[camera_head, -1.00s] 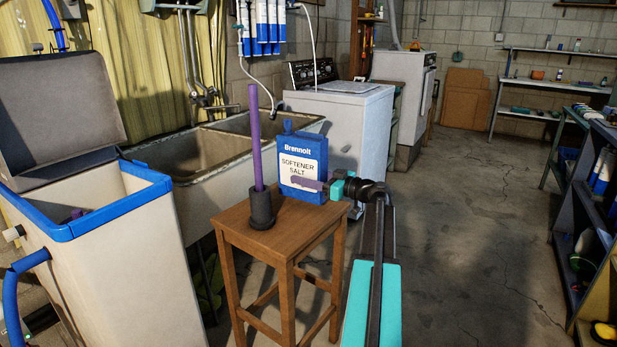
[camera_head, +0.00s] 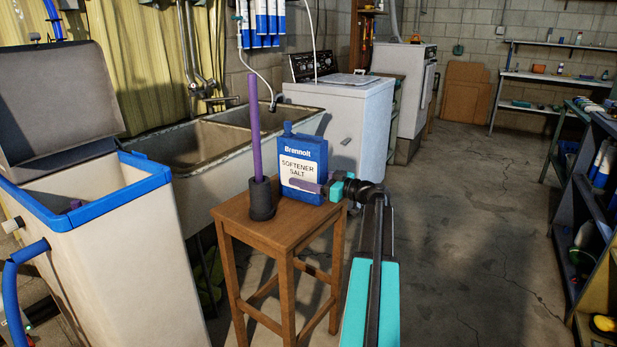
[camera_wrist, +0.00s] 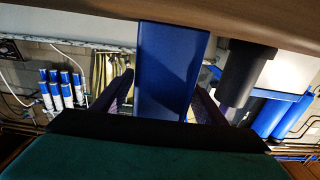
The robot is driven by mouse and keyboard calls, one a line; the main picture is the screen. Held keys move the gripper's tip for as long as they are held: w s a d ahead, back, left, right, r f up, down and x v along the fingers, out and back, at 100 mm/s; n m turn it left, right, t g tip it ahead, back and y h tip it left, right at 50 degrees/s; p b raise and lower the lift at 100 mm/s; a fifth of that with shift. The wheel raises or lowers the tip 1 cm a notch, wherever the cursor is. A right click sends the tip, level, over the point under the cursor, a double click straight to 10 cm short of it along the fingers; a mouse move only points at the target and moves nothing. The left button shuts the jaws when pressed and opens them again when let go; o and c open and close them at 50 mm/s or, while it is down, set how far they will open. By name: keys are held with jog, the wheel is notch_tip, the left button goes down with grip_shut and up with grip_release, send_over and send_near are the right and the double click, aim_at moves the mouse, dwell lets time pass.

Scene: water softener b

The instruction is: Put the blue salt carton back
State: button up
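The blue salt carton (camera_head: 302,165) stands upright at the back right of the wooden stool (camera_head: 240,225), its white label facing the camera. I cannot tell whether its base touches the stool. My gripper (camera_head: 318,186) reaches in from the right and is shut on the carton. One purple finger crosses the label; the other is hidden behind the carton. In the wrist view, which is upside down, the carton (camera_wrist: 170,65) fills the space between my gripper's two fingers (camera_wrist: 162,88).
A purple rod in a dark base (camera_head: 262,198) stands on the stool, left of the carton. The open softener tank (camera_head: 110,245) with a blue rim is at left. A double sink (camera_head: 215,150) and a white washer (camera_head: 345,115) are behind. Floor at right is clear.

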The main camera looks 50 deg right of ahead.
aim_at(324, 181)
jog(key=shift+r, duration=0.15)
dwell(0.3)
jog(key=p+v, duration=0.1)
jog(key=v, duration=1.1)
dwell(0.3)
jog(key=shift+p, duration=0.35)
